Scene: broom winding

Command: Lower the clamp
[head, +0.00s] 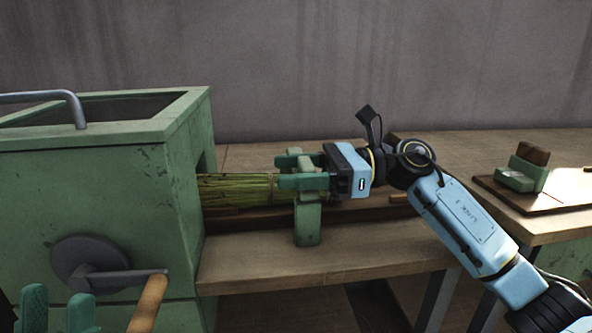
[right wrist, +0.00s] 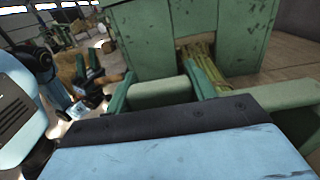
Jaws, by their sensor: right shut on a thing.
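The green clamp (head: 307,218) stands upright on the bench beside the green machine (head: 100,185). A bundle of broom straw (head: 238,189) runs from the machine's side opening to the clamp. My right gripper (head: 290,182) is shut on the upper part of the clamp. In the right wrist view, the clamp's green block (right wrist: 160,93) lies between the two teal fingers, with the straw (right wrist: 207,66) just beyond. My left gripper (head: 58,306) is at the lower left, its fingers apart and empty, left of the crank's wooden handle (head: 148,305).
The wooden bench (head: 330,259) extends to the right and is mostly clear in front of the clamp. A wooden board (head: 515,197) with a small green block tool (head: 522,174) lies at the right. A grey bent handle (head: 75,105) sits on the machine's top.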

